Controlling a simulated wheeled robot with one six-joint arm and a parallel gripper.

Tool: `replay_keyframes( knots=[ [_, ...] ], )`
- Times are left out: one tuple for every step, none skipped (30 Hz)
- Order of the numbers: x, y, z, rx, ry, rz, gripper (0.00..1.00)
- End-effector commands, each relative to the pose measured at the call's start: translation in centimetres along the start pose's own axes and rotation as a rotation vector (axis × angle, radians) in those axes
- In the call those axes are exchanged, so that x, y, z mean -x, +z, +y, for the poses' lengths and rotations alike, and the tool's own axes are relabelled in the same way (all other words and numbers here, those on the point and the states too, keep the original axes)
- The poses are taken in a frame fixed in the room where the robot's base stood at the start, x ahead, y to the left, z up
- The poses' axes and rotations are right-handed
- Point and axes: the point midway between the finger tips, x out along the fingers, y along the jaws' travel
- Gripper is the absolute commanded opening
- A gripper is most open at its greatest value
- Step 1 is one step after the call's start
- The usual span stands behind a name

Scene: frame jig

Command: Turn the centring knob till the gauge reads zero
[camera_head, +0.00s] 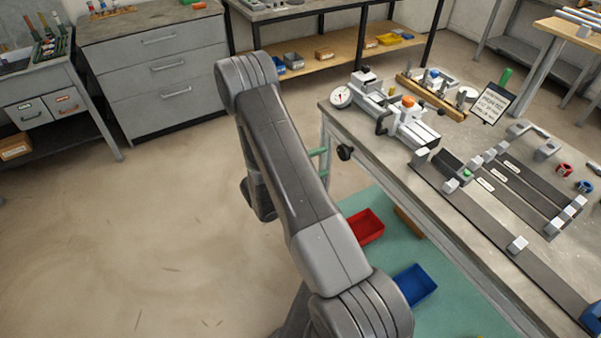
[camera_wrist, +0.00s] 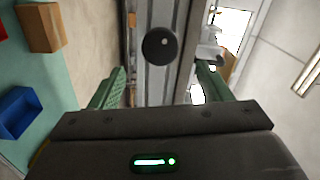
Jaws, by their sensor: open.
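A round black knob (camera_head: 345,152) sticks out from the left end of the bench in the head view. In the wrist view the black knob (camera_wrist: 159,46) sits on a grey rail, ahead of and between my fingers. My gripper (camera_wrist: 160,86) is open, with a green finger on each side and nothing between the tips. In the head view the green fingers of my gripper (camera_head: 320,162) show just left of the knob, apart from it. The dial gauge (camera_head: 341,96) has a white face and a thin red needle. Its reading is too small to tell.
The bench (camera_head: 465,225) carries a clamp fixture with an orange knob (camera_head: 408,101), a lettered card (camera_head: 493,103) and dark rails with grey blocks. A red bin (camera_head: 365,227) and a blue bin (camera_head: 415,284) stand on the green lower shelf. Open floor lies to the left.

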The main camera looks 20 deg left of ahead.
Motion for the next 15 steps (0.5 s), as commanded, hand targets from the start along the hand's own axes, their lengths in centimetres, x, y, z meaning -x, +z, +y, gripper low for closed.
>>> replay_keyframes(
  knots=[
    [1.1, 0.1, 0.1, -0.001, -0.001, -0.005, 0.71],
    [1.6, 0.1, 0.1, -0.001, -0.001, -0.005, 0.71],
    [2.4, 0.1, 0.1, -0.001, -0.001, -0.005, 0.71],
    [2.9, 0.1, 0.1, -0.002, -0.002, -0.005, 0.71],
    [3.4, 0.1, 0.1, -0.002, -0.002, -0.004, 0.71],
    [4.0, 0.1, 0.1, -0.001, -0.002, -0.004, 0.71],
    [4.4, 0.1, 0.1, -0.001, -0.002, -0.004, 0.71],
    [4.8, 0.1, 0.1, -0.001, -0.002, -0.003, 0.71],
    [5.3, 0.1, 0.0, -0.001, -0.002, -0.003, 0.71],
    [5.6, 0.1, 0.0, 0.000, -0.001, -0.003, 0.71],
    [5.9, 0.1, 0.0, 0.000, -0.001, -0.002, 0.71],
    [6.2, 0.1, 0.0, 0.000, -0.001, -0.002, 0.71],
    [6.5, 0.1, 0.0, 0.000, -0.001, -0.002, 0.71],
    [6.6, 0.0, 0.0, 0.000, -0.001, -0.001, 0.71],
    [6.8, 0.0, 0.0, 0.000, -0.001, -0.001, 0.71]
  ],
)
